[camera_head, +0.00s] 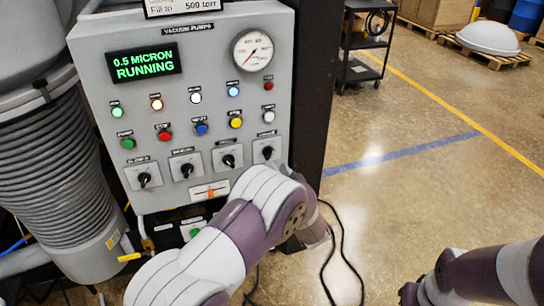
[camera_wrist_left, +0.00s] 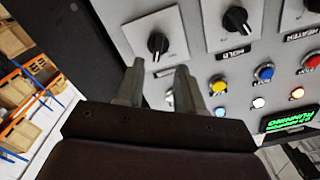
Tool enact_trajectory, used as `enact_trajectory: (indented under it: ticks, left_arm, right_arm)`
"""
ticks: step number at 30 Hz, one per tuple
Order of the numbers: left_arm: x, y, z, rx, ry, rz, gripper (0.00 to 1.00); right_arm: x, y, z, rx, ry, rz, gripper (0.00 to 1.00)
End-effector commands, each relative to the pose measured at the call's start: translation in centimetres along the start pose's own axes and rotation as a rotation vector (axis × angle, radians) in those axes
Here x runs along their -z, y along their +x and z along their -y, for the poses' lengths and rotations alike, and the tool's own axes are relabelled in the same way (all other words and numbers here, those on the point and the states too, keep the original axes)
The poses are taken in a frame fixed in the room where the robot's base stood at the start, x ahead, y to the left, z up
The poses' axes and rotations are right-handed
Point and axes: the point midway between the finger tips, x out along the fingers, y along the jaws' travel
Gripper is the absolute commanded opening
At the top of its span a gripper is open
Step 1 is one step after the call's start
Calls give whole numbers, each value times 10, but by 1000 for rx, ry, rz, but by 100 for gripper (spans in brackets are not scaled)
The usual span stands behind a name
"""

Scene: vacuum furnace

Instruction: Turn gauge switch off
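A grey control panel (camera_head: 205,110) carries a row of black rotary knobs on white plates. Their labels are too small to read in the head view, so I cannot tell by name which is the gauge switch. The rightmost knob (camera_head: 267,152) is just above my left arm; it appears to be the black knob (camera_wrist_left: 158,43) in the left wrist view. My left gripper (camera_wrist_left: 160,67) is open and empty, its two fingertips pointing toward that knob with a gap between them. In the head view the left fingers are hidden behind my arm.
Buttons and lamps, a round dial (camera_head: 253,49) and a green display (camera_head: 145,64) sit above the knobs. An orange-handled slider (camera_head: 210,192) is below them. A ribbed metal hose (camera_head: 50,165) stands left. Black cables (camera_head: 340,250) lie on the floor; open floor is right.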

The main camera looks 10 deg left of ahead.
Motion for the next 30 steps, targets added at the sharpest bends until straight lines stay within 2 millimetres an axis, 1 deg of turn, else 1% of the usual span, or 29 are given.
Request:
enact_trajectory:
  ticks: [1,3,7,11,18,20,21,22,30]
  left_arm:
    - [1,13,2,2,-1,2,37]
    - [1,28,2,2,-1,1,37]
    - [1,48,1,0,-1,1,37]
    - [0,57,0,-2,-1,0,37]
    - [0,57,0,-3,-1,0,37]
    - [0,57,0,-3,-1,0,18]
    - [0,57,0,-3,-1,0,5]
    - [0,57,0,-3,-1,0,0]
    - [0,57,-1,-3,-10,0,0]
  right_arm:
    - [1,-5,0,0,0,0,0]
    - [1,-8,0,0,0,0,0]
    - [1,-10,0,0,0,0,0]
    - [1,-11,0,0,0,0,0]
    - [1,-11,0,0,0,0,0]
    - [1,-11,0,0,0,0,0]
    - [1,-11,0,0,0,0,0]
    - [1,-11,0,0,0,0,0]
    - [1,-9,0,0,0,0,0]
